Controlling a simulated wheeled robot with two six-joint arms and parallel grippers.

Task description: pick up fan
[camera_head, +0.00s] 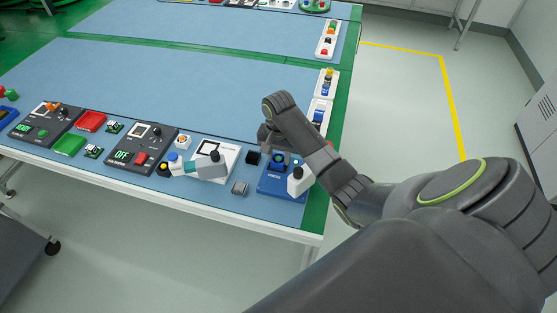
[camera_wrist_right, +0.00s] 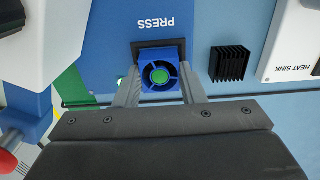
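The fan (camera_wrist_right: 160,75) is a small blue square frame with a green hub, in the right wrist view. It is in front of a black square socket (camera_wrist_right: 142,46) by the PRESS lettering; whether it still rests there I cannot tell. My right gripper (camera_wrist_right: 160,84) has one grey finger on each side of the fan, and both appear to touch it. My left gripper is not in view.
A black finned heat sink (camera_wrist_right: 229,63) stands close beside the fan. A white and teal tool (camera_head: 200,166) and a dark OFF tester (camera_head: 140,148) are further left. The blue mat behind is clear.

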